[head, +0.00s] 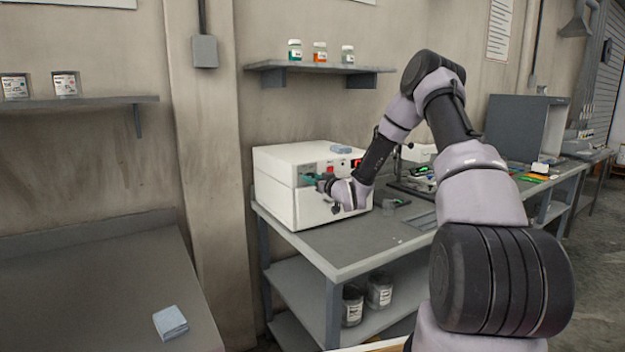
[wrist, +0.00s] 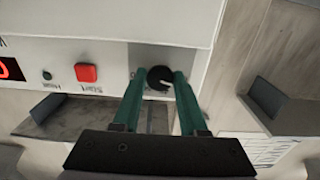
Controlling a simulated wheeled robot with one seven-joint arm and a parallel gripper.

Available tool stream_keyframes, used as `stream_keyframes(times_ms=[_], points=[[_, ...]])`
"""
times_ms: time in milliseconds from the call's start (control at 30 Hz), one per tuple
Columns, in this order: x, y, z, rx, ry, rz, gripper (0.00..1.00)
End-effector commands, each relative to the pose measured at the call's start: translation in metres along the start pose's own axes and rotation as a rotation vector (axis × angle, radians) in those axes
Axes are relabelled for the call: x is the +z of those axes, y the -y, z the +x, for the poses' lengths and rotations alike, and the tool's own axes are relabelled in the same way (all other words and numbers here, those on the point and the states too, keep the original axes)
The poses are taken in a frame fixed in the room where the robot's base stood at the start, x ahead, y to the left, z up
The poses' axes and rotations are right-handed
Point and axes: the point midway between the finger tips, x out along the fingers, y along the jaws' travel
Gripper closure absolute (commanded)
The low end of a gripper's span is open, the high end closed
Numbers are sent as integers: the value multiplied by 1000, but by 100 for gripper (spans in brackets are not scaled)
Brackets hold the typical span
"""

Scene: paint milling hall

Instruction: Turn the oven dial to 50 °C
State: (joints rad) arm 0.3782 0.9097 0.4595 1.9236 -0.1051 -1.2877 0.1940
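The oven (head: 275,185) is a white box on the grey bench, its front turned to the right. The oven dial (wrist: 160,78) is round and black with a white pointer mark, on a grey panel in the wrist view. My gripper (wrist: 161,76) has its two green fingers on either side of the dial, which fills the gap between the tips; they appear shut on it. In the head view my gripper (head: 322,181) reaches the oven front and hides the dial. The scale marks around the dial are not readable.
A red button (wrist: 86,73) marked Start, a small dark lamp (wrist: 47,75) and a red display (wrist: 10,69) sit beside the dial. A blue item (head: 341,149) lies on the oven top. A small grey item (head: 389,204) stands on the bench (head: 350,255). A shelf (head: 320,68) hangs above.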

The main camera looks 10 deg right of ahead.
Motion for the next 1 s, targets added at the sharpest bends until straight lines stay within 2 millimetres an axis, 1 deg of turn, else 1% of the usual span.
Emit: stream_keyframes(times_ms=[267,467,1000], points=[[0,0,0,1,0,39,100],[0,-1,0,1,-1,147,100],[0,-1,-1,1,-1,644,100]])
